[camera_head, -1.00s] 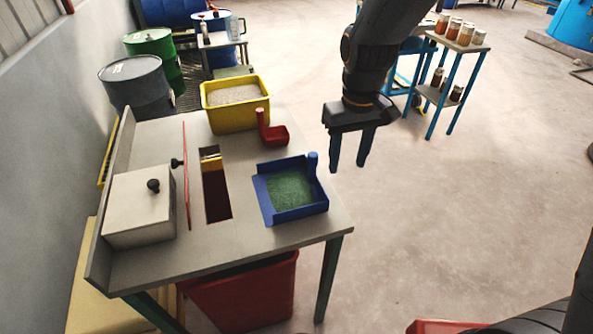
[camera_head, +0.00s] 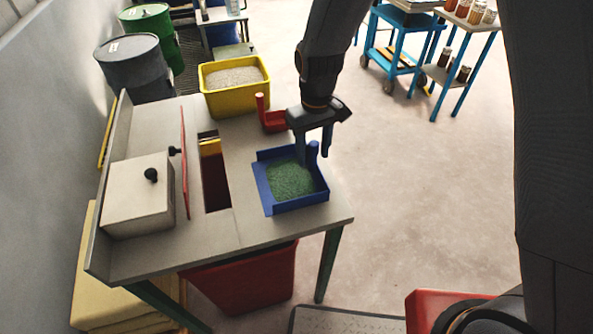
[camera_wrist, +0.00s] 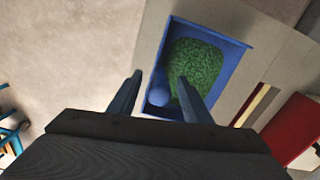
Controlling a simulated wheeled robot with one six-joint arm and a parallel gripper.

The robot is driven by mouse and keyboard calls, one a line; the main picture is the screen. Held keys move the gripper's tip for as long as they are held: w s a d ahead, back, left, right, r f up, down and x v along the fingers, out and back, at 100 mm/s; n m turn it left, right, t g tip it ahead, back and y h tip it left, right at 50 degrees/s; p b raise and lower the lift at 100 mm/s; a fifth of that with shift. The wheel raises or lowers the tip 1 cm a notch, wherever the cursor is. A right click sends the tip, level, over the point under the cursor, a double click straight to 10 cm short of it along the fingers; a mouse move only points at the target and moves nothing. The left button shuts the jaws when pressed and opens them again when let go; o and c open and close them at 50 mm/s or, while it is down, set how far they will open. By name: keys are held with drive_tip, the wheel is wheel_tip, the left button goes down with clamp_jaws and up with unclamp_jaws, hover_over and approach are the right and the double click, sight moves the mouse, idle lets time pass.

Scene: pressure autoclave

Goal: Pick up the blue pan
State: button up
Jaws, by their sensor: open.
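The blue pan (camera_head: 298,207) is a square tray with an upright round handle at its far right corner, and it holds green granules (camera_head: 290,181). It sits on the grey table near its right edge. My gripper (camera_head: 314,155) is open and empty above the pan's far side, around the handle's area. In the wrist view the blue pan (camera_wrist: 228,44) lies beyond my open fingers (camera_wrist: 158,98).
A small red pan (camera_head: 271,121) stands just behind, partly hidden by my gripper. A yellow bin (camera_head: 236,101) of pale granules stands at the back. A slot (camera_head: 215,180), a red upright panel (camera_head: 184,150) and a pale box (camera_head: 138,195) are to the left. A red bin (camera_head: 245,280) is below.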

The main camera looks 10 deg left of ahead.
drive_tip(key=shift+f, duration=0.8)
clamp_jaws()
drive_tip(key=shift+r, duration=0.1)
